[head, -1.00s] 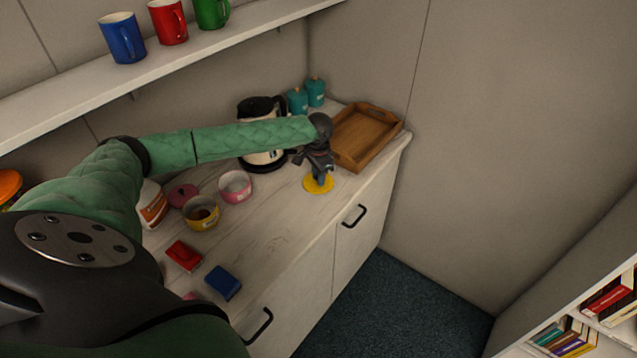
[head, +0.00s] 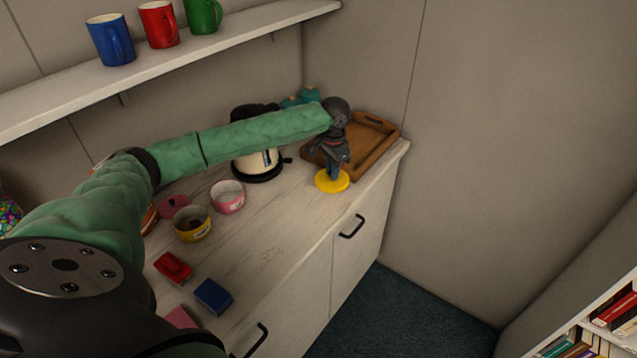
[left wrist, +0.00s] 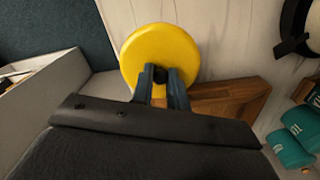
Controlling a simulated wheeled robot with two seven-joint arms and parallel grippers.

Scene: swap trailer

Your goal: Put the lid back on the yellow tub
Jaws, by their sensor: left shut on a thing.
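The yellow lid (head: 332,182) is a round disc with a dark knob, near the counter's front edge in front of the wooden tray. My left gripper (head: 334,172) is shut on the lid by its knob. In the left wrist view the lid (left wrist: 150,50) shows at the fingertips (left wrist: 161,76). I cannot tell for sure whether it is clear of the counter. The yellow tub (head: 193,225) stands open on the counter to the left, with something dark inside. My right gripper is not in view.
An open pink tub (head: 228,197) stands beside the yellow tub, with a pink lid (head: 174,205) behind. A kettle (head: 258,163) and a wooden tray (head: 372,146) stand further back. Red (head: 173,267) and blue (head: 213,296) blocks lie in front. Bare counter lies between tubs and lid.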

